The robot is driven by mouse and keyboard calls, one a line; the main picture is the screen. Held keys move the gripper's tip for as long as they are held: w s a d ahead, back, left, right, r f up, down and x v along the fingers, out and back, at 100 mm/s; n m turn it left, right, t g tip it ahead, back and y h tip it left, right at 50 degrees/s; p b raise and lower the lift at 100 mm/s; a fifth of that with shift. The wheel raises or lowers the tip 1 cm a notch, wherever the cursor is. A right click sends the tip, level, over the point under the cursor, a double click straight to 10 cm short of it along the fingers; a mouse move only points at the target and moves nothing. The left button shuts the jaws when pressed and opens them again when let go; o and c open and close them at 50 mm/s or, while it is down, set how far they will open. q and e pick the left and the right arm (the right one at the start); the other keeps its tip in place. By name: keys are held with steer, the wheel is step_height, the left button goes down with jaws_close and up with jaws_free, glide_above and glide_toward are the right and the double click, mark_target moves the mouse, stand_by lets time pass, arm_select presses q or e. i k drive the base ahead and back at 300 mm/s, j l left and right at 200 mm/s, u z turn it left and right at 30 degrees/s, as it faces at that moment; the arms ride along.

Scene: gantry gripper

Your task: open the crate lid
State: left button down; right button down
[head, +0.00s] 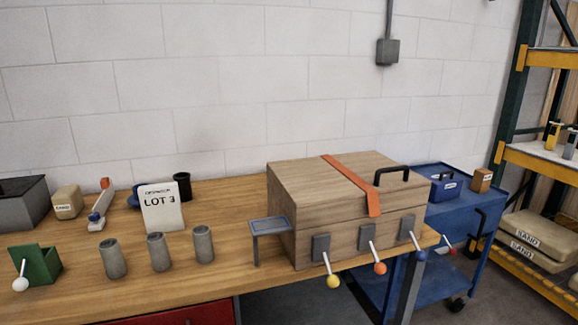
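The crate (283,205) is a light wooden box at the right end of the workbench. Its lid (305,184) looks closed. An orange strap (352,178) runs across the lid and down over its front edge. A black handle (391,171) stands on the lid's right part. On the front are three grey plates with levers: one with a yellow knob (333,281), one with an orange knob (380,268) and one with a blue knob (421,255). Neither of my grippers shows in the head view.
A small grey-blue stand (268,226) is close at the crate's left. Several grey cylinders (159,252), a LOT 3 sign (161,207) and a green box (40,264) occupy the workbench (215,280). A blue cart (462,215) and yellow shelving (540,166) are at right.

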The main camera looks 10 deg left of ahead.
mark_target(323, 190)
steer(key=i+l+u, duration=0.3)
steer(key=u, duration=0.15)
steer(key=i+l+u, duration=0.25)
steer(key=l+u, duration=0.2)
steer(key=i+l, duration=0.15)
steer(key=l, duration=0.2)
steer(key=i+l+u, duration=0.1)
steer(key=l, duration=0.2)
steer(key=i+l, duration=0.2)
steer(key=l, duration=0.4)
